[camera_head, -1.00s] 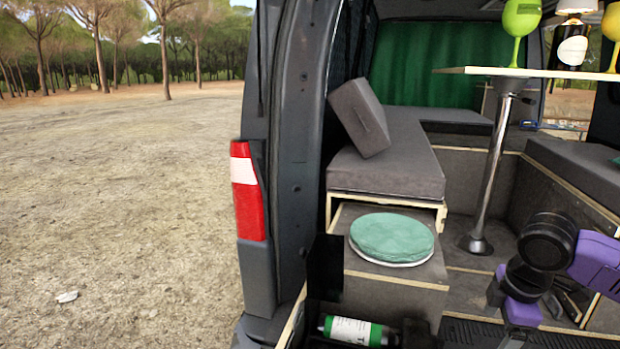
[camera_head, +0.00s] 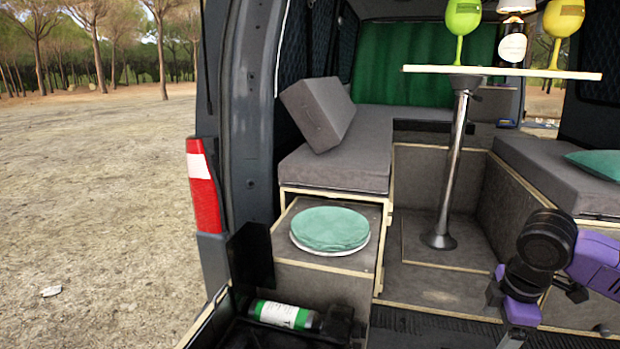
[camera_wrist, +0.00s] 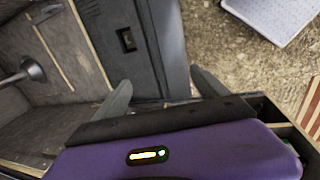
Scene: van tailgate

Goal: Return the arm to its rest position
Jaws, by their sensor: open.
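My arm (camera_head: 545,245), with black joints and purple links, is folded at the lower right in the head view, in front of the van's interior. My gripper (camera_wrist: 160,80) shows in the wrist view with its two grey fingers spread wide apart. Nothing is between the fingers. Behind them is a dark grey panel (camera_wrist: 130,40) with a black latch-like recess. I cannot tell how far the fingers are from that panel.
The van's rear is open. A bottle (camera_head: 285,315) lies in the black bin. Glasses and a bottle stand on the tabletop (camera_head: 500,72). A pale container (camera_wrist: 270,15) sits on gravel. Open ground is left.

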